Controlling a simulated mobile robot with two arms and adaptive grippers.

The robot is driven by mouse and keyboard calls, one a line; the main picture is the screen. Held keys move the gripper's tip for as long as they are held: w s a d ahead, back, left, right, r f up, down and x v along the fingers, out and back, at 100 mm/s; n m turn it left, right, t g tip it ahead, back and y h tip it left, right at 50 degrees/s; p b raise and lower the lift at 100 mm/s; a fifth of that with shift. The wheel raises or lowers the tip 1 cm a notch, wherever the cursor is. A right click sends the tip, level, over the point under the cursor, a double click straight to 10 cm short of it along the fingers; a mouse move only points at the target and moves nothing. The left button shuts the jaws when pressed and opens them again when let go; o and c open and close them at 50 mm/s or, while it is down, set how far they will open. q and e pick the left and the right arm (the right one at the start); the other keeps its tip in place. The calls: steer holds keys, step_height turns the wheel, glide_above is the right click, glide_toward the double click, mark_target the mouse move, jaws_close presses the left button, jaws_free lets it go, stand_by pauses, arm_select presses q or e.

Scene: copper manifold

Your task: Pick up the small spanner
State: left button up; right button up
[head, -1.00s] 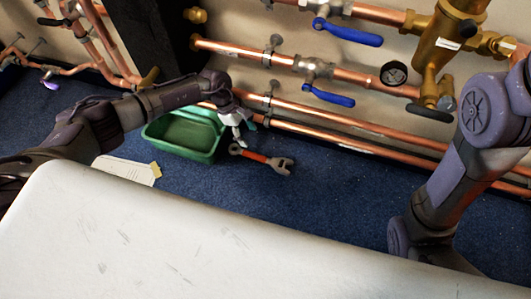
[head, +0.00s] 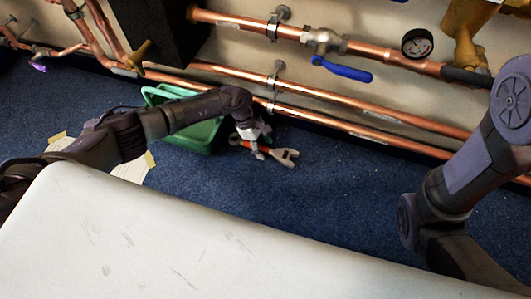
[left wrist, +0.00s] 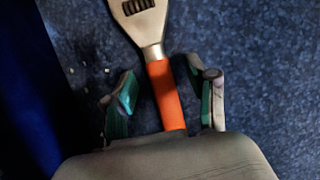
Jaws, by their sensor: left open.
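The small spanner (head: 281,154) lies on the blue carpet beside the green tray, with a grey head and an orange-red handle. In the left wrist view the spanner (left wrist: 164,92) runs up the picture, its handle between my fingers and its head beyond them. My left gripper (head: 258,153) is above the handle in the head view. In the left wrist view the left gripper (left wrist: 165,95) is open, its green-padded fingers apart on either side of the handle. Part of the handle is hidden by the gripper. My right arm shows at the right, but its gripper is out of view.
The green tray (head: 192,137) stands left of the spanner, partly behind my left arm. Copper pipes (head: 350,130) run along the wall just behind. A paper sheet (head: 130,170) lies on the carpet at left. The carpet right of the spanner is clear.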

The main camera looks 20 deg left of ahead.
arm_select(q)
steer(key=shift+f, duration=0.2)
stand_by(0.5)
jaws_close()
